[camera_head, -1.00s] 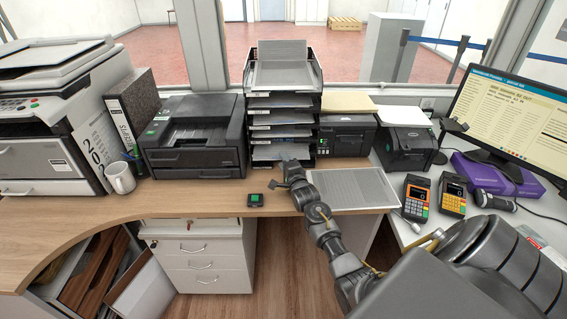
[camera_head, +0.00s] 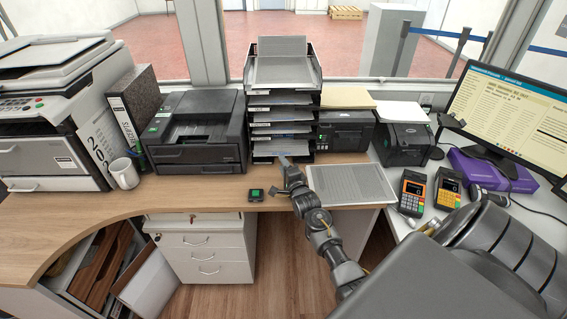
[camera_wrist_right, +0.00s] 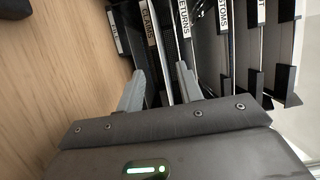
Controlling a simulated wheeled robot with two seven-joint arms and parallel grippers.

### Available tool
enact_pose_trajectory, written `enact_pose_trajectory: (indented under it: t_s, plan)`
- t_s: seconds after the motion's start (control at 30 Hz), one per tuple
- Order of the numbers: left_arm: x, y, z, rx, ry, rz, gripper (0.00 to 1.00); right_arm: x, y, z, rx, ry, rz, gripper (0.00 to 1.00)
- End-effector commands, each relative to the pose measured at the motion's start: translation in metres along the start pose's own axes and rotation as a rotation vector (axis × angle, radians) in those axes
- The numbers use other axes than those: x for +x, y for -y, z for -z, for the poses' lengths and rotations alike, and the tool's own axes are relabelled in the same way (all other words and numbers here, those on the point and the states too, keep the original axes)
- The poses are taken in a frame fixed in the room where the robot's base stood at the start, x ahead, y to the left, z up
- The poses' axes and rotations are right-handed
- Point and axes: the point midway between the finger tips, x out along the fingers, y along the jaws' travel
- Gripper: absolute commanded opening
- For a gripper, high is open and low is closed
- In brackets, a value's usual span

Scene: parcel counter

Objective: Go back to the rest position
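My right gripper (camera_head: 287,170) is over the desk, just in front of the bottom of the letter tray stack (camera_head: 283,100). In the right wrist view its two fingers (camera_wrist_right: 160,85) stand apart with nothing seen between them, so it is open. Behind the fingers are the black tray shelves with white labels such as CLAIMS and RETURNS (camera_wrist_right: 184,20). I cannot tell whether the fingertips touch the stack. My left gripper is not in view.
A printed grey sheet (camera_head: 352,184) lies right of my gripper. A small black device with a green button (camera_head: 256,195) lies to its left. Two card terminals (camera_head: 413,193), a purple box (camera_head: 492,170) and a monitor (camera_head: 512,115) stand right. The desk's left part (camera_head: 60,222) is clear.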

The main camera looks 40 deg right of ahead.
Motion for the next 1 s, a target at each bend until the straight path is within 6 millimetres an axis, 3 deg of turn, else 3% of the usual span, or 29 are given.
enact_pose_trajectory:
  t_s: [0.13,0.4,1.0]
  plan:
    - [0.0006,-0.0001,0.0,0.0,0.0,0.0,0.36,0.0002,-0.0004,0.0,0.0,0.0,0.0,0.35]
    - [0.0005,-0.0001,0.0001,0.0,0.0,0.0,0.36,0.0003,-0.0002,0.0001,0.0,0.0,0.001,0.0]
    - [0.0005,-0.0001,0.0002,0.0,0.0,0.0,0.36,0.0004,-0.0001,0.0001,0.0,0.0,0.001,0.0]
